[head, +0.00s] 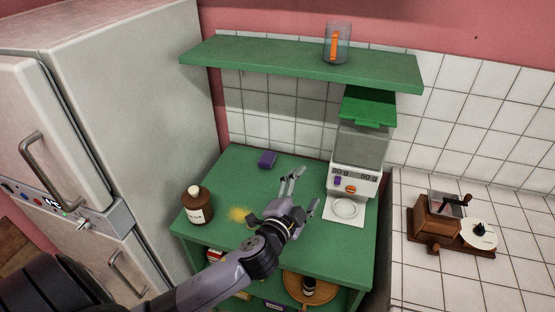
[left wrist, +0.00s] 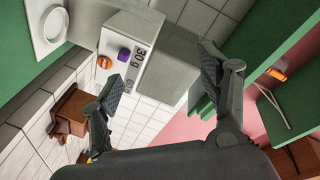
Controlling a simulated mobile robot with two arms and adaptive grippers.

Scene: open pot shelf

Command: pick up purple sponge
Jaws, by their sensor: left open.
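The purple sponge (head: 267,159) lies on the green counter top near its back edge, left of centre, in the head view. I cannot make it out in the left wrist view. My left gripper (head: 303,187) is open and empty above the counter, to the right of the sponge and nearer to me, with clear space between them. Its two fingers also show in the left wrist view (left wrist: 165,85), pointing towards the dispenser and wall. My right gripper is not in view.
A dispenser (head: 351,181) with a green lid stands on the counter's right. A brown bottle (head: 198,207) and yellow powder (head: 239,214) are on the left. A green shelf (head: 290,66) holding a clear jug (head: 337,43) hangs above. A fridge (head: 150,110) stands left.

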